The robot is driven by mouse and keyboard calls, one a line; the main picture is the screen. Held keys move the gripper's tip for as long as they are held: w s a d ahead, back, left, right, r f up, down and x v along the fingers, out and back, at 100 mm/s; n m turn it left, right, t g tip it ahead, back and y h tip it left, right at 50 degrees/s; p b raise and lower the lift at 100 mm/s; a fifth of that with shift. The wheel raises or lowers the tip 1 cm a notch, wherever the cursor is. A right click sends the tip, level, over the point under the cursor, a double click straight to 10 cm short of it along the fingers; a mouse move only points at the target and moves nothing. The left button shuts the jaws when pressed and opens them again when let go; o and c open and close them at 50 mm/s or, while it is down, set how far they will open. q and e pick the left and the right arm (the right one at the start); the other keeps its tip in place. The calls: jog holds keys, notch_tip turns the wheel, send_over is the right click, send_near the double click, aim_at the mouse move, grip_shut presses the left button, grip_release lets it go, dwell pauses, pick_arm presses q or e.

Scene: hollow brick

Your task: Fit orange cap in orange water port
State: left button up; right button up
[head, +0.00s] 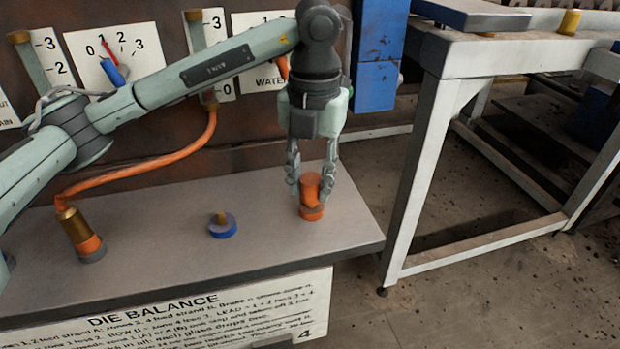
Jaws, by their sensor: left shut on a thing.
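My left gripper (311,196) points down over the right part of the grey bench top. It is shut on the orange cap (312,182), a short orange cylinder between its fingers. Directly below is an orange ring (311,213) on the bench, which looks like the orange water port. The cap's lower end meets or overlaps this ring in the picture. The fingers partly hide the join, so I cannot tell whether the cap is seated or just above. My right gripper is not in view.
A blue ring with a brass-coloured stub (222,227) is on the bench (165,262) to the left. An orange hose (140,172) runs to a brass fitting (75,226) further left. Gauge panels line the wall behind. A white-framed table (420,160) stands to the right.

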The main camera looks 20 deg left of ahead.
pick_arm(q)
jog(key=shift+f+b, duration=0.85)
jog(key=shift+f, duration=0.1)
jog(key=shift+c, duration=0.4)
jog(key=o, duration=1)
jog(key=shift+r, duration=0.1)
notch_tip(320, 180, up, 7)
jog(key=shift+d+r, duration=0.15)
jog(key=shift+r, duration=0.05)
